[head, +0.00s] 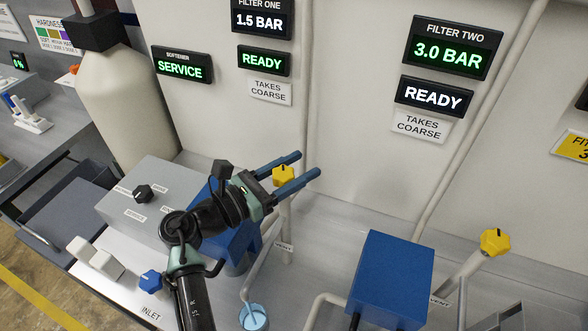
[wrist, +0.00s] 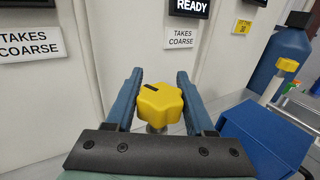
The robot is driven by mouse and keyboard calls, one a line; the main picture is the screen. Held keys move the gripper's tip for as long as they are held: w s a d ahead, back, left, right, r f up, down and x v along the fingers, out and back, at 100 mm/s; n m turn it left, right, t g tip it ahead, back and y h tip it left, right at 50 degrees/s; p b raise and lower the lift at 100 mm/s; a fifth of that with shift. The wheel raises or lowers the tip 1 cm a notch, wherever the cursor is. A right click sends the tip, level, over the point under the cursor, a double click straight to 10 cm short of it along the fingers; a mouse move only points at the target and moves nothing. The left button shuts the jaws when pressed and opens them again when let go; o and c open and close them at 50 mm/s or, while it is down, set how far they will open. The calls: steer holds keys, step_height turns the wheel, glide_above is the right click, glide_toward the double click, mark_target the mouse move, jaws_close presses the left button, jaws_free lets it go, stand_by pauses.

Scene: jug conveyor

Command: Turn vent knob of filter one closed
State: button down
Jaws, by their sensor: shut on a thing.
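The yellow vent knob of filter one (head: 284,175) sits on top of a grey pipe below the filter one displays. In the wrist view the knob (wrist: 157,103) is star-shaped, with a short black mark on its left upper part. My gripper (head: 308,163) reaches in from the left with its blue fingers on both sides of the knob. The gripper (wrist: 160,76) is shut on the knob, and the fingertips extend past it toward the wall. The filter one display (head: 261,21) reads 1.5 BAR, and the panel below it (head: 264,62) reads READY.
A second yellow knob (head: 495,242) stands at the right, near a blue box (head: 390,277). The filter two display (head: 447,47) reads 3.0 BAR. A grey box with a black knob (head: 143,192) and a cream tank (head: 125,105) stand at the left.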

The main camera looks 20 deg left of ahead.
steer(key=shift+s+d+m+g+h+b, duration=0.15)
steer(key=shift+m+g+h+b, duration=0.45)
steer(key=shift+m+g+h, duration=0.3)
steer(key=shift+s+d+m+g+h+b, duration=0.15)
steer(key=shift+m+g+h+b, duration=0.4)
steer(key=shift+m+g+h, duration=0.35)
steer(key=shift+s+d+m+g+h+b, duration=0.15)
steer(key=shift+m+g+h+b, duration=0.45)
steer(key=shift+m+g+h, duration=0.3)
steer(key=shift+d+g, duration=0.1)
steer(key=shift+g, duration=0.2)
steer(key=shift+c, duration=1.3)
jaws_free()
steer(key=shift+s, duration=0.1)
steer(key=b+v, duration=0.2)
steer(key=v, duration=0.4)
steer(key=b+v, duration=0.2)
steer(key=v, duration=0.5)
steer(key=shift+f, duration=0.3)
